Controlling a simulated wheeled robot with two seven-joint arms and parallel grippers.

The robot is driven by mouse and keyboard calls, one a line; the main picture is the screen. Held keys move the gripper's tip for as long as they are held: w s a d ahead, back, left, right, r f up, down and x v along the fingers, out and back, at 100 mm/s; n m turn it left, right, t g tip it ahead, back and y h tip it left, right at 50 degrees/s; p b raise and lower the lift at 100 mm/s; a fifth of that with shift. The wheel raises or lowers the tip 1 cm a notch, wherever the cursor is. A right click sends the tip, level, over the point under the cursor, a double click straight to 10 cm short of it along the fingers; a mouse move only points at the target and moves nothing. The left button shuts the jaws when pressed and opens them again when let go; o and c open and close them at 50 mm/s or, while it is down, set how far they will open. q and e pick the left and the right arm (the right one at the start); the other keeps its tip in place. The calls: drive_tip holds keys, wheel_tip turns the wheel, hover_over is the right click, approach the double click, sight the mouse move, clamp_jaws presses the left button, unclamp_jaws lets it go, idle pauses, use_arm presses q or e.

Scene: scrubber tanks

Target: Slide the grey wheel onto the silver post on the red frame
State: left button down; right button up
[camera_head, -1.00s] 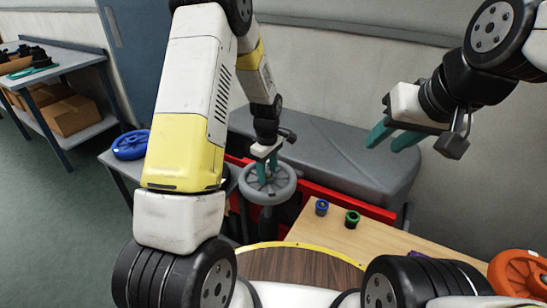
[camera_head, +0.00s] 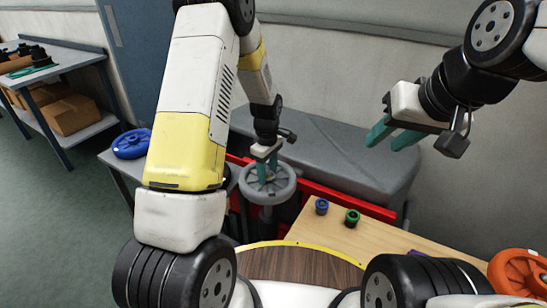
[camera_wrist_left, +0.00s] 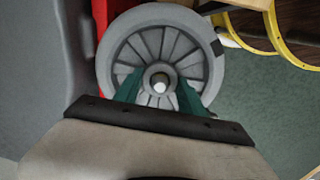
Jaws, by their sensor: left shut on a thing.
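The grey wheel (camera_head: 247,188) lies roughly flat beside the red frame (camera_head: 350,203), in the middle of the head view. My left gripper (camera_head: 267,175) points down and its teal fingers are shut on the wheel's hub. In the left wrist view the spoked wheel (camera_wrist_left: 112,62) fills the middle, with the gripper's fingers (camera_wrist_left: 160,92) on both sides of the hub. The bright round tip of the silver post (camera_wrist_left: 160,84) shows in the hub's centre. How far down the post the wheel sits is hidden. My right gripper (camera_head: 392,136) is open and empty, high at the right.
A wooden table (camera_head: 370,239) holds a blue spool (camera_head: 321,207) and a green spool (camera_head: 352,218). An orange wheel (camera_head: 517,272) is at the lower right. A blue wheel (camera_head: 131,144) lies on a grey table at the left. A grey padded bench (camera_head: 340,150) stands behind the frame.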

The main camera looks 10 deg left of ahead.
use_arm(q)
drive_tip(key=shift+f, duration=0.4)
idle(1.3)
drive_tip(key=c, duration=0.6)
unclamp_jaws()
drive_tip(key=shift+r, duration=0.4)
drive_tip(key=shift+r, duration=1.1)
drive_tip(key=shift+r, duration=0.1)
drive_tip(key=shift+r, duration=3.4)
